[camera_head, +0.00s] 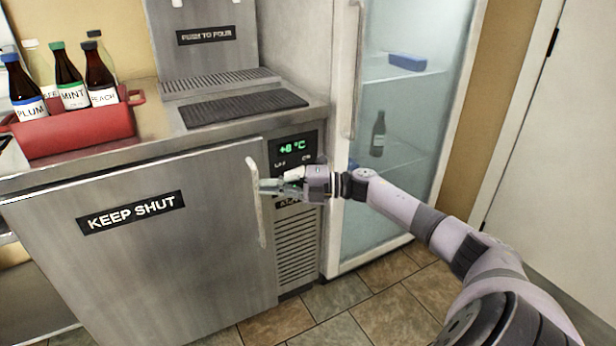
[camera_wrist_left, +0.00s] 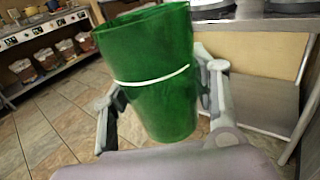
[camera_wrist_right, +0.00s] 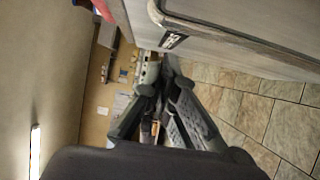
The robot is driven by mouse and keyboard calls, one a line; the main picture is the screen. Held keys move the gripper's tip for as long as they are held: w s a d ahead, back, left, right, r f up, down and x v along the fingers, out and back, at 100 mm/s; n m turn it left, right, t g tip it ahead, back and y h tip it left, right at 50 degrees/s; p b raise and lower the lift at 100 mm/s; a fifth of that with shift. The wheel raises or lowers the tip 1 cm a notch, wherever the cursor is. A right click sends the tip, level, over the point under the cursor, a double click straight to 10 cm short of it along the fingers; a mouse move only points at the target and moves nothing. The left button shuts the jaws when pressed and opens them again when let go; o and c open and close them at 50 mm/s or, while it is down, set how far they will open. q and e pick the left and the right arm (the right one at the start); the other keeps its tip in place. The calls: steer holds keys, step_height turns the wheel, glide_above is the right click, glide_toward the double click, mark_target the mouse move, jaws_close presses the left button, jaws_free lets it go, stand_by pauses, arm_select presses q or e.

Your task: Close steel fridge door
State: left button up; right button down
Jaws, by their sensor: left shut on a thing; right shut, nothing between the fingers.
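The steel fridge door (camera_head: 130,265) is a grey metal panel with a black KEEP SHUT label (camera_head: 131,212), under the counter in the head view. It sits close to the cabinet front; I cannot tell whether it is fully shut. Its upright handle (camera_head: 256,212) is near its right edge. My right gripper (camera_head: 268,186) is shut and empty, its tips at the handle; I cannot tell if they touch it. It also shows in the right wrist view (camera_wrist_right: 158,85). My left gripper (camera_wrist_left: 160,105) is shut on a green cylindrical container (camera_wrist_left: 150,60) with a white band.
A red crate (camera_head: 70,135) with several bottles stands on the counter (camera_head: 150,115). A black drip mat (camera_head: 240,107) lies before the PUSH TO POUR panel. A tall glass-door fridge (camera_head: 385,190) stands at right. Tiled floor (camera_head: 390,318) is clear below.

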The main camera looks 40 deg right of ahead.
arm_select(q)
steer(key=shift+w+d+f+b, duration=0.15)
steer(key=shift+d+f+b, duration=0.05)
steer(key=shift+f+b, duration=0.3)
arm_select(e)
steer(key=s+d, duration=0.1)
steer(key=d, duration=0.9)
steer(key=shift+s+f, duration=0.2)
steer(key=shift+f, duration=0.05)
steer(key=shift+d, duration=0.1)
